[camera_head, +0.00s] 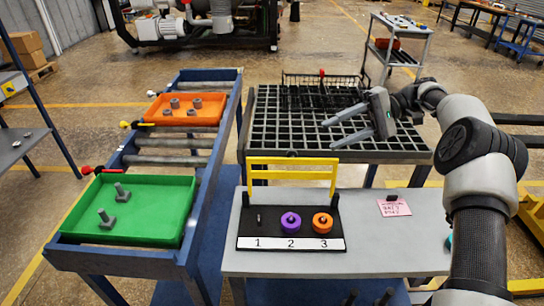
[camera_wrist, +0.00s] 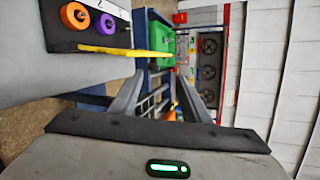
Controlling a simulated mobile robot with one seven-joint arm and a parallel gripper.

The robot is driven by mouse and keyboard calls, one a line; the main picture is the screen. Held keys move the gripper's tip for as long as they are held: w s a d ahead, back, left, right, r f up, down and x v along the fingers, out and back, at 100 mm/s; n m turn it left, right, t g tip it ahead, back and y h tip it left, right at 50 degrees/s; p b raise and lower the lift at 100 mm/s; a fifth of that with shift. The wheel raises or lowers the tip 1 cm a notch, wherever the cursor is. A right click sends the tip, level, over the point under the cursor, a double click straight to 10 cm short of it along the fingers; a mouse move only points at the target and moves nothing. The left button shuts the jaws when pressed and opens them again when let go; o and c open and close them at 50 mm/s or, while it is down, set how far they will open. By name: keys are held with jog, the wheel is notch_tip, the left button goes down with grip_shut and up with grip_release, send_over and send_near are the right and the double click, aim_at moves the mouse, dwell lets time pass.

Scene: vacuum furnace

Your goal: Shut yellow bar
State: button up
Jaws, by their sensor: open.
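The yellow bar (camera_head: 292,161) stands raised at the back edge of a black base (camera_head: 290,230) on the grey table. The base has positions marked 1, 2 and 3. A bare peg shows at 1, a purple ring (camera_head: 290,221) sits at 2 and an orange ring (camera_head: 322,222) at 3. My gripper (camera_head: 328,135) is open and empty, above the dark grid table, behind and to the right of the bar, apart from it. In the wrist view the yellow bar (camera_wrist: 108,51) lies upper left, outside my open fingers (camera_wrist: 163,80).
A blue roller rack (camera_head: 170,160) on the left carries a green tray (camera_head: 150,205) and an orange tray (camera_head: 205,103), both holding grey metal parts. A pink note (camera_head: 394,206) lies on the grey table (camera_head: 375,240). A wire basket (camera_head: 310,95) stands on the grid table.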

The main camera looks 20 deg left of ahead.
aim_at(292, 164)
jog(key=s+a+f, duration=0.3)
jog(key=a, duration=0.4)
jog(key=s+a+f+y, duration=0.1)
jog(key=s+a+f, duration=0.2)
jog(key=a, duration=0.4)
jog(key=shift+s+a+f+g, duration=0.2)
jog(key=shift+f+g, duration=0.2)
jog(key=shift+f, duration=0.3)
grip_shut()
